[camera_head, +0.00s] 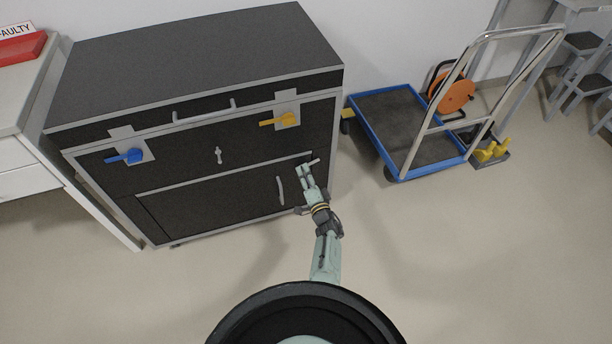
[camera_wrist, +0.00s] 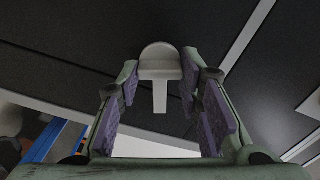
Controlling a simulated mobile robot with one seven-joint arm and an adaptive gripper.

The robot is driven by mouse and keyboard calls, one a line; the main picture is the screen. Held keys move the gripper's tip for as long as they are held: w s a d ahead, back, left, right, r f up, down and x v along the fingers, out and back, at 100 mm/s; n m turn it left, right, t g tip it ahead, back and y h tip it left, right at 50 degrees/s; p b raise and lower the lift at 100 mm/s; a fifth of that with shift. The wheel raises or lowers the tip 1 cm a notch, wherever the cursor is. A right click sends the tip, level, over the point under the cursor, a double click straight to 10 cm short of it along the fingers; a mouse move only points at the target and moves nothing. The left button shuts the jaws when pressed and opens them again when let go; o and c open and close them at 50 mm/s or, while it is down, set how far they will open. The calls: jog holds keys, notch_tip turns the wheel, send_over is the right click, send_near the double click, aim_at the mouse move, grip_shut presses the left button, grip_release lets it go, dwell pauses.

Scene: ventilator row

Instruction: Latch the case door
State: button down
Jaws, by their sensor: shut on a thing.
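The black case (camera_head: 215,112) with grey edges stands against the wall. Its lower front panel, the case door (camera_head: 215,203), has a vertical grey handle (camera_head: 280,191) near its right side. I cannot tell whether the door lies fully flush. A small grey latch lever (camera_head: 314,161) sits near the door's upper right corner. My gripper (camera_head: 304,172) is at this lever, close to the case front.
A blue lever (camera_head: 125,157), a yellow lever (camera_head: 279,120) and another small grey latch (camera_head: 218,155) sit higher on the case front. A blue-edged trolley (camera_head: 418,160) stands to the right. A white bench (camera_head: 22,95) is at the left. The floor in front is clear.

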jog(key=shift+m+p, duration=0.3)
jog(key=shift+m, duration=1.7)
jog(key=c, duration=1.1)
grip_release()
jog(key=shift+s+f, duration=0.1)
jog(key=v, duration=1.1)
jog(key=shift+s+d, duration=0.15)
jog(key=shift+s, duration=0.2)
